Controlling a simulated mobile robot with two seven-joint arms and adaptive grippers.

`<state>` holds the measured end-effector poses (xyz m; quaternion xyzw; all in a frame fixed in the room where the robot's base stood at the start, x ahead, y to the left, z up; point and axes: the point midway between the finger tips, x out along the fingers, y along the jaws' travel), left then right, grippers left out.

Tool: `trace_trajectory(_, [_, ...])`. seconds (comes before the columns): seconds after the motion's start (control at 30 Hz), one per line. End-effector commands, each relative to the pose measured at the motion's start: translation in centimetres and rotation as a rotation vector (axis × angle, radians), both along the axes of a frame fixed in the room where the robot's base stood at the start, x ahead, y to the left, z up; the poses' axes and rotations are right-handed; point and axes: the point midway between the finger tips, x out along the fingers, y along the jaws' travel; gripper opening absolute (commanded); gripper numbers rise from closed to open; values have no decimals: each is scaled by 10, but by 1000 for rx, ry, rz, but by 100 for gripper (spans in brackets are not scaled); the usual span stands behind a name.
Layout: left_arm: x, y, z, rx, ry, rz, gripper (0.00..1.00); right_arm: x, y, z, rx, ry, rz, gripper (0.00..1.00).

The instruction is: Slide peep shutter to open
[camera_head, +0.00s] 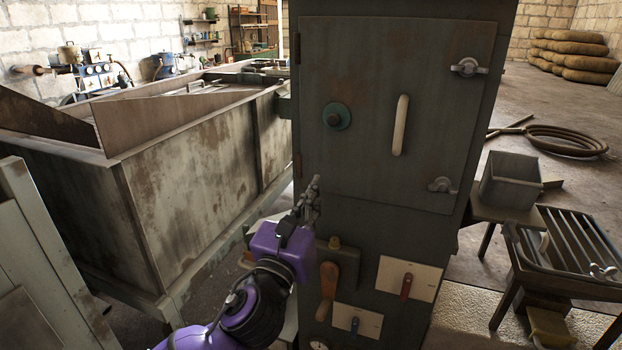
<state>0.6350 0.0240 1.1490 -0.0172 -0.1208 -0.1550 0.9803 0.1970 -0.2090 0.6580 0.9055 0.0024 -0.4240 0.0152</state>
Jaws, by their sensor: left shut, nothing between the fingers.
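A tall dark green-grey metal cabinet (395,235) stands in front of me, with a closed door (440,120) on its upper part. A round green disc with a dark centre (337,116) sits on the left of the door; it looks like the peep shutter, and I cannot tell whether it is open. My left gripper (315,186) is shut and empty, pointing up at the cabinet's left edge, below the disc and apart from it. My right gripper is not in view.
The door has a pale upright handle (400,125) and two wing latches (468,67) on its right. Below are a lever with an orange-brown handle (328,285) and a red-handled switch plate (408,279). A long rusty trough (190,180) stands left; a grey bin (511,180) stands right.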

Motion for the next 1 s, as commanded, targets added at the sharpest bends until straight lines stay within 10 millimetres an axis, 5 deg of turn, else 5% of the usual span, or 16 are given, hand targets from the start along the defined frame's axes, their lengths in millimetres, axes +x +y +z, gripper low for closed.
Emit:
trace_trajectory(0.4, [80,-27,24,-5,-3,-1,0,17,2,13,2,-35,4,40])
trace_trajectory(0.6, [78,-26,58,-5,-7,-2,0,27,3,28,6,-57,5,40])
trace_trajectory(1.0, [78,-25,62,-4,0,-1,0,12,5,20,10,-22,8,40])
